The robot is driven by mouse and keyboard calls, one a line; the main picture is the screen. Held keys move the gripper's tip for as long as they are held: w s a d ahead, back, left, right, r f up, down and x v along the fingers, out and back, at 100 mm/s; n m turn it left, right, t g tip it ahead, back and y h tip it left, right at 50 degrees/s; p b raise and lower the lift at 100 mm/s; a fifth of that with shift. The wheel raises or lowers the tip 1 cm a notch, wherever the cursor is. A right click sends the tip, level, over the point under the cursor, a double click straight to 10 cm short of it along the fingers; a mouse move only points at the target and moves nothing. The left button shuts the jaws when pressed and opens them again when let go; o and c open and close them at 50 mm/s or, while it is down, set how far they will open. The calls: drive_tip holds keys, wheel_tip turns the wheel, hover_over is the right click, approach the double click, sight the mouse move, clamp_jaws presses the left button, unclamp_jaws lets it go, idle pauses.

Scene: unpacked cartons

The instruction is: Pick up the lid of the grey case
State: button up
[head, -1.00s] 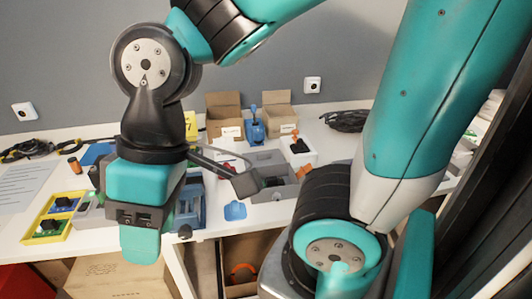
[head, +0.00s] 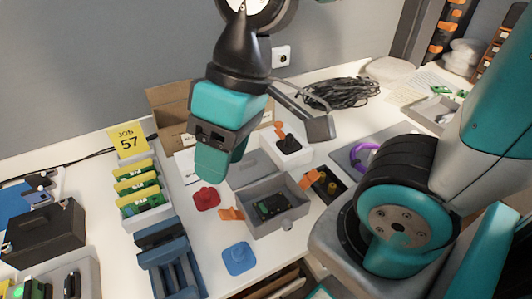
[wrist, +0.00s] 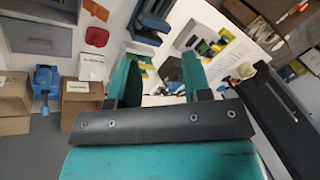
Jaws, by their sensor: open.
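The grey case (head: 290,215) stands open on the white table in the head view, with a dark green circuit board (head: 268,206) inside. Its flat grey lid (head: 262,160) lies against the case's far side, partly hidden behind my gripper. The lid also shows at the upper left of the wrist view (wrist: 40,40). My gripper (head: 213,165) is above the table, to the left of the lid in the head view. In the wrist view my gripper (wrist: 160,75) has its two teal fingers wide apart, with nothing between them.
A red piece (head: 207,197) and a blue piece (head: 238,258) lie left of the case. Orange-handled items (head: 288,143) stand behind and right of it. A rack of green-yellow boards (head: 140,195), blue stands (head: 165,250) and cartons (head: 168,107) are nearby.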

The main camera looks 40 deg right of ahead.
drive_tip(key=w+d+f+m+b, duration=0.1)
drive_tip(key=w+d+f+m, duration=0.3)
drive_tip(key=w+d+m, duration=0.65)
drive_tip(key=m, duration=0.9)
hover_over(247, 161)
drive_tip(key=s, duration=0.3)
wheel_tip(247, 161, down, 4)
drive_tip(key=w+d+f+m, duration=0.2)
drive_tip(key=d+f+m, duration=0.2)
drive_tip(key=d+m, duration=0.25)
drive_tip(key=shift+t, duration=0.4)
drive_tip(key=x, duration=0.3)
drive_tip(key=b+x, duration=0.1)
drive_tip(key=x, duration=0.7)
drive_tip(key=shift+s+d+f+b, duration=0.15)
drive_tip(key=shift+d+f+b, duration=0.05)
drive_tip(key=shift+d+b, duration=0.1)
drive_tip(key=shift+a+x, duration=0.15)
drive_tip(key=shift+x, duration=1.35)
drive_tip(key=shift+a+x, duration=0.15)
drive_tip(key=shift+x, duration=1.35)
drive_tip(key=shift+r, duration=0.15)
clamp_jaws()
